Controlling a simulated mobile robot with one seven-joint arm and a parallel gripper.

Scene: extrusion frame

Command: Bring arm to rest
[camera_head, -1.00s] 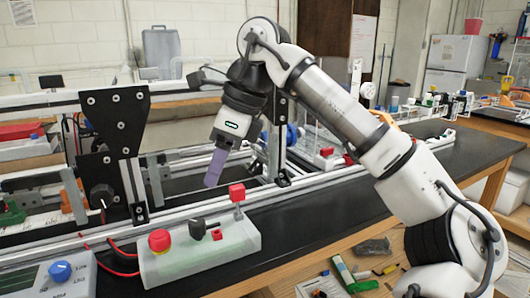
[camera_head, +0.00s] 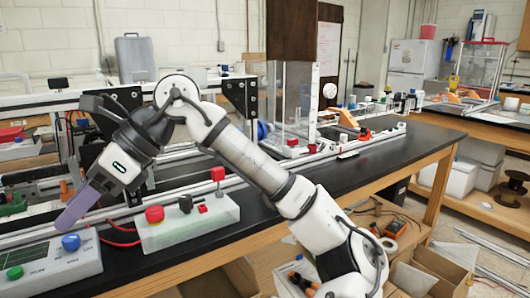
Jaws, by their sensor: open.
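My white arm reaches in from the lower right, bends at a raised elbow and points down to the left. My gripper (camera_head: 70,220) has purple fingers seen nearly edge-on, one covering the other, so the gap between them is hidden. It is open, and I see nothing held in it. Its tips appear over the near left, just above the grey panel (camera_head: 50,268) with a blue knob; I cannot tell whether they touch anything.
A pale control box (camera_head: 185,228) with a red button and switches stands right of the gripper. Aluminium extrusion rails (camera_head: 190,178) run behind it. The black bench top (camera_head: 385,153) is mostly clear at right. Open cardboard boxes (camera_head: 230,280) stand below the bench edge.

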